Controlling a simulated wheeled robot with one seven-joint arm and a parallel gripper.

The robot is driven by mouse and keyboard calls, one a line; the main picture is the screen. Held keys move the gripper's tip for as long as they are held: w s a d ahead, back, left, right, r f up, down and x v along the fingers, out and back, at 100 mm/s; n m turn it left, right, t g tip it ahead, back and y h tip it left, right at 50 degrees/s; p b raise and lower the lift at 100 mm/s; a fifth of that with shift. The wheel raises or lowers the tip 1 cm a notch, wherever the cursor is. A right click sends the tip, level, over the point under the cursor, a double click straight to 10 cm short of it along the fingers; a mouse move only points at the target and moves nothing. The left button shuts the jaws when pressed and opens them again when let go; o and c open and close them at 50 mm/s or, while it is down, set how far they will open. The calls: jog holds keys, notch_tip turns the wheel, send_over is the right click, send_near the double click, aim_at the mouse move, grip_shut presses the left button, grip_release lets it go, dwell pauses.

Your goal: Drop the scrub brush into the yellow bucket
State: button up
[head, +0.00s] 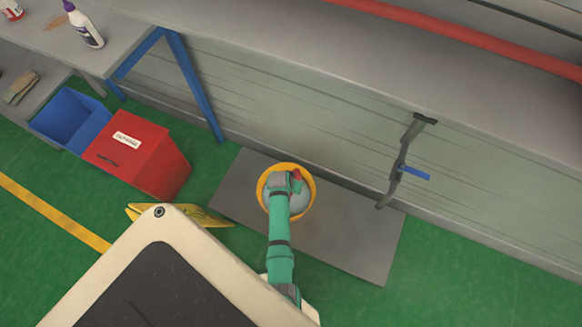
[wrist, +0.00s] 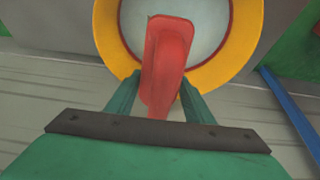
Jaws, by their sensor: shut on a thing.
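The yellow bucket (head: 312,200) stands on a grey mat, seen from above. Its round rim (wrist: 240,50) and pale inside fill the upper part of the wrist view. The red scrub brush (wrist: 168,50) is between my gripper's fingers (wrist: 157,98), and the fingers are shut on it. In the wrist view the brush overlaps the bucket's opening. In the head view my gripper (head: 292,182) is over the bucket, and only a small red bit of the brush (head: 297,175) shows. My arm hides part of the rim. The brush's exact height over the rim is hard to tell.
A red bin (head: 140,155) and a blue bin (head: 66,116) stand at left. A folded yellow sign (head: 205,219) is left of the mat (head: 350,235). A grey clamp with a blue handle (head: 414,172) is at right, by the bench (head: 300,62). Green floor is clear at lower right.

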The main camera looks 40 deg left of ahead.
jog(key=shift+d+f, duration=0.15)
jog(key=shift+f, duration=0.25)
jog(key=shift+s+a, duration=0.1)
jog(key=shift+a, duration=0.1)
jog(key=o, duration=1.2)
jog(key=shift+s+d+r, duration=0.15)
jog(key=shift+s+r, duration=0.05)
jog(key=shift+r, duration=0.3)
jog(key=v, duration=0.9)
jog(key=shift+s+r, duration=0.2)
jog(key=shift+r, duration=0.1)
jog(key=shift+s, duration=0.1)
